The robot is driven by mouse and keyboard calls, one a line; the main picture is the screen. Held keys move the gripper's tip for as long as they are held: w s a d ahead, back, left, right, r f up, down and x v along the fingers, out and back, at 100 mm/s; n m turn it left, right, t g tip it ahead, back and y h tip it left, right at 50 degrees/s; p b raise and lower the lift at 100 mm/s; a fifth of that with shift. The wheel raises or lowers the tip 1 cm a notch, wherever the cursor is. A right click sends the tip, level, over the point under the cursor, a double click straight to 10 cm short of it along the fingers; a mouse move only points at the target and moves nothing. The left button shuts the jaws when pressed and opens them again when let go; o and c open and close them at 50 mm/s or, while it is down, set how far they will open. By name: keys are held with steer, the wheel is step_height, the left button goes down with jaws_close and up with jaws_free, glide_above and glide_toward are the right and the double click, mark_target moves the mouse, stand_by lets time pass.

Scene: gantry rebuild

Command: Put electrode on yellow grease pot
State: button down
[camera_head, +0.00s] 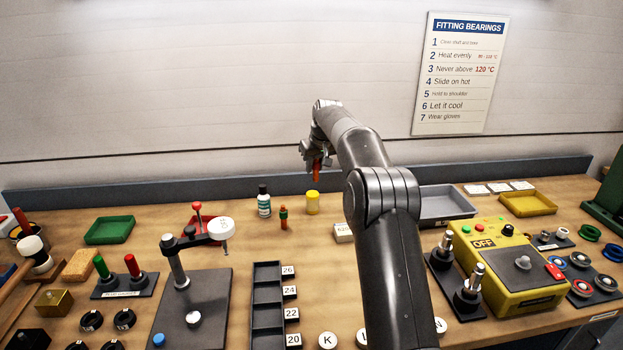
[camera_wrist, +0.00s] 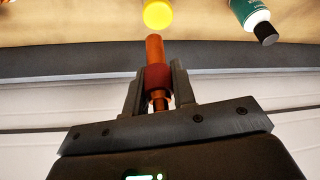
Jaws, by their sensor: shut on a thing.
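The yellow grease pot (camera_head: 312,204) stands upright on the bench towards the back. It also shows at the top of the wrist view (camera_wrist: 158,14). My gripper (camera_head: 317,163) is above the bench, just above the pot in the head view. In the wrist view my gripper (camera_wrist: 156,85) is shut on the electrode (camera_wrist: 155,52), a copper-coloured rod with a dark red band between the fingers. The electrode also shows as a small orange piece in the head view (camera_head: 316,173). It looks apart from the pot; the exact depth between them is hard to tell.
A green-and-white bottle (camera_head: 264,204) and a small orange-and-green item (camera_head: 283,218) stand left of the pot. A grey tray (camera_head: 447,203) is further right. A black stand with a lever (camera_head: 190,290) is at front left.

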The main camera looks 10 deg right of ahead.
mark_target(315, 164)
steer(key=shift+w+a+f, duration=0.3)
steer(key=shift+a+f, duration=0.05)
steer(key=shift+a, duration=0.15)
steer(key=shift+f, duration=1.95)
steer(key=shift+f, duration=0.15)
steer(key=c, duration=1.2)
jaws_free()
steer(key=v, duration=1.2)
steer(key=shift+s+r, duration=0.15)
steer(key=shift+r, duration=0.1)
